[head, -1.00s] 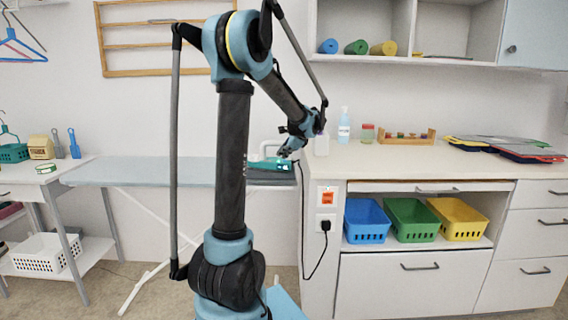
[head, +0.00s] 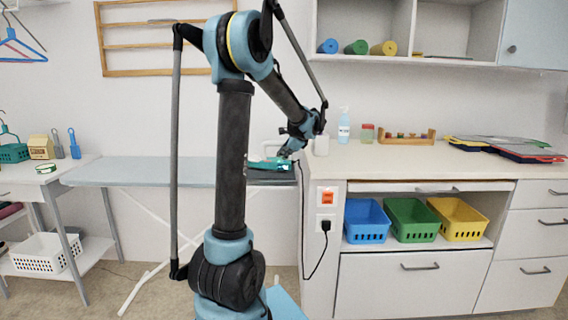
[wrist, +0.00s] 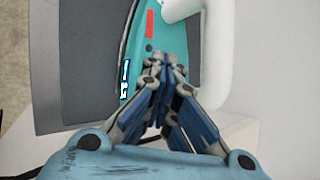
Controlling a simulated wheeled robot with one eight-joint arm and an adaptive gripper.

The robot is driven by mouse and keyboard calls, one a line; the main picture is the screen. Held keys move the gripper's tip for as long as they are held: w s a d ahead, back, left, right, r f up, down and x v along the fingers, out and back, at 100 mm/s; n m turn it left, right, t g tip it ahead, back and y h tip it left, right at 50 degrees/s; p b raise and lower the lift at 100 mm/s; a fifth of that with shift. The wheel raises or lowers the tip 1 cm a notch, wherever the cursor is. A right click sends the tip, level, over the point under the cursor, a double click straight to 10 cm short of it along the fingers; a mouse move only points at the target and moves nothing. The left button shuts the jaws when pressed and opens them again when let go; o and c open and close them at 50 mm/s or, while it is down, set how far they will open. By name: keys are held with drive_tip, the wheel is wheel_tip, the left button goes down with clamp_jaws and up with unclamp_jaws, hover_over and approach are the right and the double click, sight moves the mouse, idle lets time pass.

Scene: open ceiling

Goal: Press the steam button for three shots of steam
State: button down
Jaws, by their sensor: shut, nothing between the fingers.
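A teal iron (head: 268,164) lies at the right end of the ironing board, on a dark pad; its teal top (wrist: 137,55) also shows in the wrist view. On it are a red strip (wrist: 150,23), a small dark round button (wrist: 148,48) and a small lit panel (wrist: 124,79). My gripper (head: 283,152) is over the iron in the head view. In the wrist view my gripper (wrist: 163,60) is shut and empty, its tips just right of and below the dark button. I cannot tell whether the tips touch the iron. The fingers hide part of its top.
A white rounded bar (wrist: 215,55) stands close to the right of my fingertips. The ironing board (head: 140,172) stretches left, mostly clear. The counter (head: 400,158) to the right holds a bottle (head: 344,127) and a wooden rack (head: 408,138). A black cable (head: 318,262) hangs from a wall plug.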

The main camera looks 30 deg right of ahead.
drive_tip(key=shift+r, duration=0.75)
drive_tip(key=shift+r, duration=2.5)
wheel_tip(320, 180, up, 4)
drive_tip(key=shift+w+f, duration=0.1)
drive_tip(key=shift+f, duration=0.05)
idle(0.3)
drive_tip(key=shift+f, duration=0.1)
drive_tip(key=shift+f, duration=4.3)
